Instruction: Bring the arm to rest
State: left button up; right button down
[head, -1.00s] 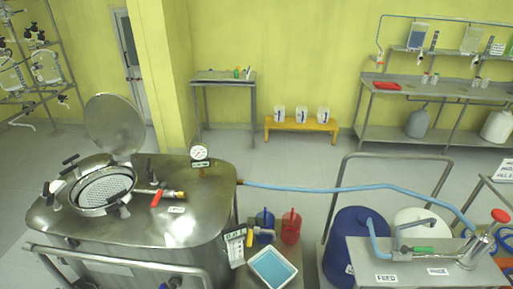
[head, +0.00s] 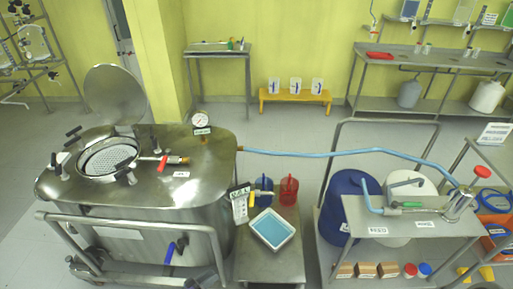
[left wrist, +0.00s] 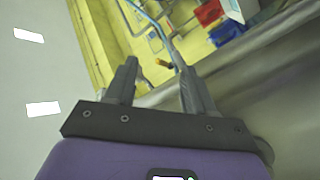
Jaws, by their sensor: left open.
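My left gripper (left wrist: 158,66) shows in the left wrist view with its two dark fingers apart and nothing between them. Behind the fingers lie a blurred steel surface, the blue hose (left wrist: 166,32) and a red jug (left wrist: 209,12). My right gripper cannot be made out.
A steel reactor (head: 185,150) with an open round lid (head: 115,93) and a front rail (head: 140,221) stands at left. Beside it a low stand holds a blue-filled tray (head: 272,229) and jugs. A blue drum (head: 345,200) and steel bench (head: 424,218) stand at right.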

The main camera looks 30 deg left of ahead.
pick_arm(q)
jog(key=w+d+r+m+g+h, duration=0.2)
jog(key=d+g+h, duration=0.3)
jog(key=d+g, duration=1.25)
jog(key=s+d+r+t+y, duration=0.1)
jog(key=s+d+r+y, duration=0.6)
jog(key=s+d+r, duration=0.2)
jog(key=d+r, duration=0.2)
jog(key=d, duration=0.2)
jog(key=shift+s+r+n+y, duration=0.2)
jog(key=shift+s+n+y, duration=0.1)
jog(key=shift+n, duration=0.1)
jog(key=shift+d, duration=0.1)
